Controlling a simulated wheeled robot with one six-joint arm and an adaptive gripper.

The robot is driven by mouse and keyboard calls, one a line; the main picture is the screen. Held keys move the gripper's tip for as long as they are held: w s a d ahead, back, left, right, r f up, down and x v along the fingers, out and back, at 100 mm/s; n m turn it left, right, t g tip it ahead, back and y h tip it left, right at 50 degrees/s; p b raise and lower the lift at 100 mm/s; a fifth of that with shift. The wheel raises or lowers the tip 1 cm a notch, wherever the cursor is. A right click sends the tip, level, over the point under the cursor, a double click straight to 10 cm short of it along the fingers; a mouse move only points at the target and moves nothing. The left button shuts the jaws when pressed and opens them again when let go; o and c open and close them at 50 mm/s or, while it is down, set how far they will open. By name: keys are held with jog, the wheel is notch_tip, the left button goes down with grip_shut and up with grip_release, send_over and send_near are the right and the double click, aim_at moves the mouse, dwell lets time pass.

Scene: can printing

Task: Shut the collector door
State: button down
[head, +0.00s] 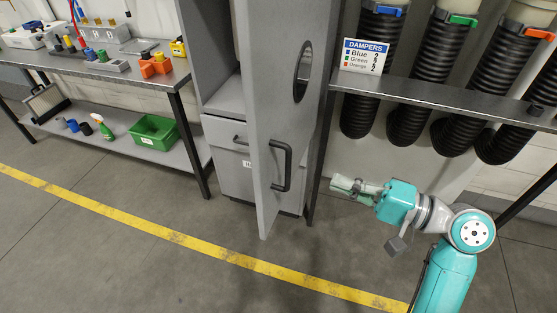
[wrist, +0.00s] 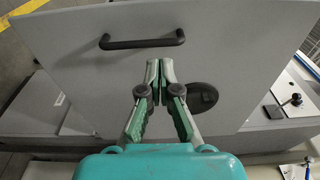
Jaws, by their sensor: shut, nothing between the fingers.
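The collector door (head: 268,150) is a tall grey panel with an oval window and a black bar handle (head: 286,165). It stands swung open from the grey cabinet (head: 222,95), whose inside and lower drawer show to its left. My gripper (head: 336,184) is to the right of the door's handle side, with its fingers pointing at the door. In the wrist view the door (wrist: 230,50) fills most of the picture, and its handle (wrist: 142,42) lies ahead of my gripper (wrist: 160,64). The fingers are together and empty. Whether they touch the door I cannot tell.
A workbench (head: 170,80) with several small parts stands at the left, with a green crate (head: 153,131) on its lower shelf. A shelf (head: 440,95) with a dampers sign (head: 363,57) and black hoses (head: 375,70) is at the right. The floor in front is clear, crossed by a yellow line (head: 190,241).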

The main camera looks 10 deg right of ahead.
jog(key=r+n+g, duration=0.1)
jog(key=r, duration=0.1)
send_near(265, 159)
jog(key=x, duration=0.7)
jog(key=shift+w, duration=0.15)
jog(key=shift+a, duration=0.15)
dwell(0.3)
